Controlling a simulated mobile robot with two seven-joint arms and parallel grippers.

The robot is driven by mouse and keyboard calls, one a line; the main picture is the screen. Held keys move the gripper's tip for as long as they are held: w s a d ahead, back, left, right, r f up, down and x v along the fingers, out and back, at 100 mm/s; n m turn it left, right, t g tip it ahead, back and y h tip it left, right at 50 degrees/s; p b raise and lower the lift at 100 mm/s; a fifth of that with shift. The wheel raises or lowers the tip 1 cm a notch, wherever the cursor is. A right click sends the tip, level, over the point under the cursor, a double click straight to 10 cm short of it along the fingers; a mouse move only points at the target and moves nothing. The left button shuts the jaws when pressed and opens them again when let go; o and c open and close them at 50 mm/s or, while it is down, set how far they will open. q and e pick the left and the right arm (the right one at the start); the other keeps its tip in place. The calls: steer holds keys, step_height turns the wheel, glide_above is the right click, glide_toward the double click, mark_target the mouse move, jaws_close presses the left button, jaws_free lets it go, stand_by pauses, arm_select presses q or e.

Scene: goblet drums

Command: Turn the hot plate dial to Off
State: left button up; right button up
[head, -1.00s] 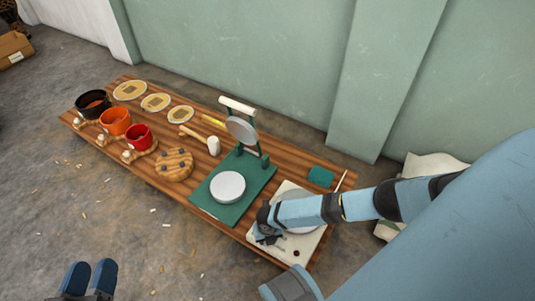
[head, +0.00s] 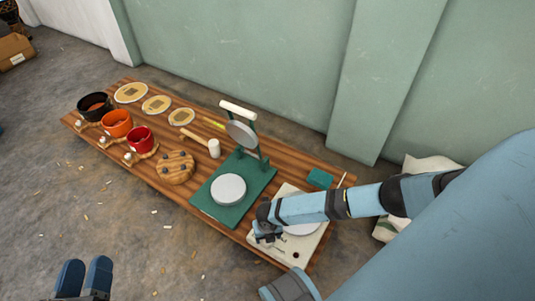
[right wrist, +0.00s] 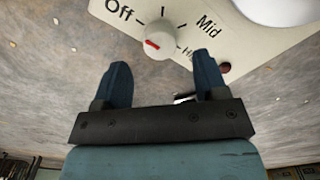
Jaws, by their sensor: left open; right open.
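The hot plate (head: 287,249) is a white unit with a round plate at the right end of the wooden table. Its white dial (right wrist: 159,42) shows in the right wrist view, with Off, Mid and partly hidden High marks around it. The dial's red pointer is toward the left, on the Off side. My right gripper (right wrist: 161,68) is open, its two blue fingers apart, with the dial beyond and between their tips. I cannot tell whether they touch it. In the head view my right gripper (head: 267,234) is at the hot plate's front-left edge. My left gripper (head: 84,280) is open and empty over the floor.
A green press (head: 237,188) stands left of the hot plate. Farther left are a wooden disc (head: 176,167), a mallet (head: 212,147) and red (head: 140,138), orange (head: 117,122) and black (head: 95,105) pots. A dark red light (right wrist: 225,68) sits beside the dial.

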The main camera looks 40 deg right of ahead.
arm_select(q)
steer(key=shift+t, duration=0.9)
steer(key=r+p, duration=0.2)
steer(key=r, duration=0.1)
steer(key=r+p, duration=0.1)
steer(key=r, duration=0.1)
steer(key=shift+s+a, duration=0.15)
steer(key=shift+a, duration=0.2)
arm_select(e)
step_height(320, 180, up, 10)
steer(key=shift+f, duration=0.15)
